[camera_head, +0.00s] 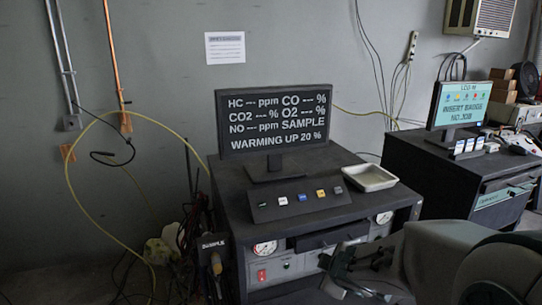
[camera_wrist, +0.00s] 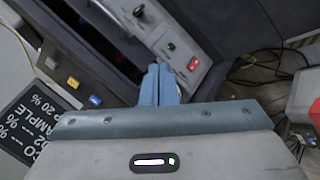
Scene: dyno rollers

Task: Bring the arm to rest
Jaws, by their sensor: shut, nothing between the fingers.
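My gripper (camera_wrist: 159,84) shows in the wrist view with its two blue-grey fingers together and nothing between them. It is in front of the dark analyser cabinet (camera_head: 330,205), near the cabinet's front panel. A red lit switch (camera_wrist: 193,64) and a green button (camera_wrist: 171,46) on that panel show just beyond the fingertips. Whether the fingers touch the panel cannot be told.
A monitor (camera_head: 275,120) reading "WARMING UP 20 %" and a sloped button box (camera_head: 300,198) stand on the cabinet, with a white tray (camera_head: 369,177). A second cabinet (camera_head: 430,170) with a screen (camera_head: 461,104) stands at right. Hoses and cables hang at left.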

